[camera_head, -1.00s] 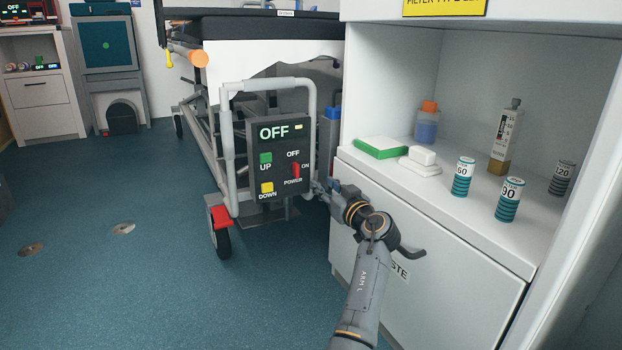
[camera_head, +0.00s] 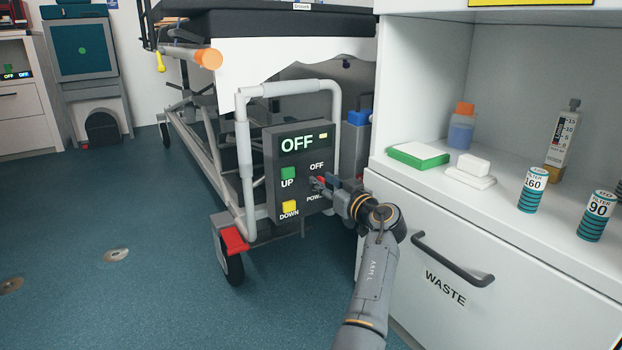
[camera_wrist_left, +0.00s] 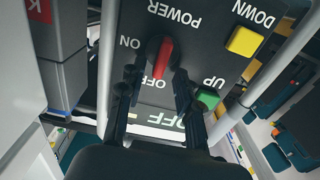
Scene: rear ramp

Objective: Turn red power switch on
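The red power switch (camera_wrist_left: 163,62) is on the dark control panel (camera_head: 285,160) at the end of the bed. Its lever points towards the OFF label in the left wrist view, and the panel display (camera_head: 304,142) reads OFF. In the head view, my left gripper (camera_head: 322,184) is at the panel and partly covers the switch and the POWER label. In the left wrist view, which shows the panel upside down, my left gripper (camera_wrist_left: 156,75) is open, with one finger on each side of the lever. I cannot tell whether either finger touches it. My right gripper is not in view.
The panel also has a green UP button (camera_head: 288,173) and a yellow DOWN button (camera_head: 290,207). A grey tubular frame (camera_head: 242,150) surrounds it. A white cabinet (camera_head: 470,260) with a WASTE handle stands close on the right. The floor on the left is open.

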